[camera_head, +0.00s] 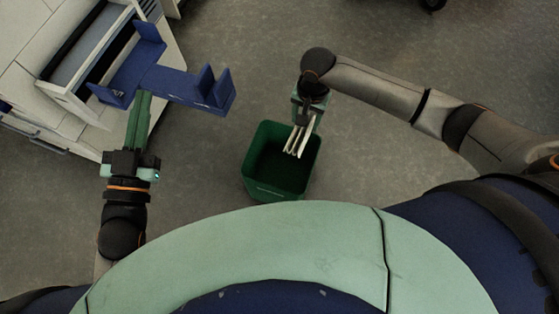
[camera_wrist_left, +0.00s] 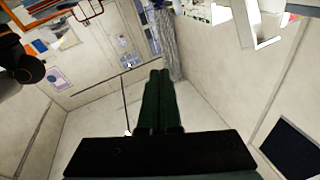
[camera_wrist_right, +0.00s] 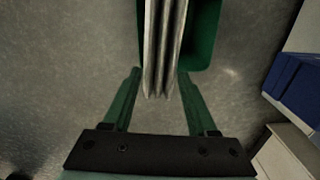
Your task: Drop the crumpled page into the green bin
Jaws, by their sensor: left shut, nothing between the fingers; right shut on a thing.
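The green bin (camera_head: 256,185) stands on the floor in front of my body and looks empty inside where I can see. My right gripper (camera_head: 303,126) is over the bin's right rim, shut on a white crumpled page (camera_head: 295,146). The page shows as pale folded strips hanging down over the bin's opening. In the right wrist view the page (camera_wrist_right: 163,50) sits between the fingers, with the bin (camera_wrist_right: 205,40) behind it. My left gripper (camera_head: 141,100) is shut and empty beside the blue holder; its fingers also show together in the left wrist view (camera_wrist_left: 158,95).
A blue holder (camera_head: 185,86) with upright tabs sticks out from a white machine or cabinet (camera_head: 60,95) at the upper left, close to my left gripper. The grey floor (camera_head: 400,170) around the bin is clear.

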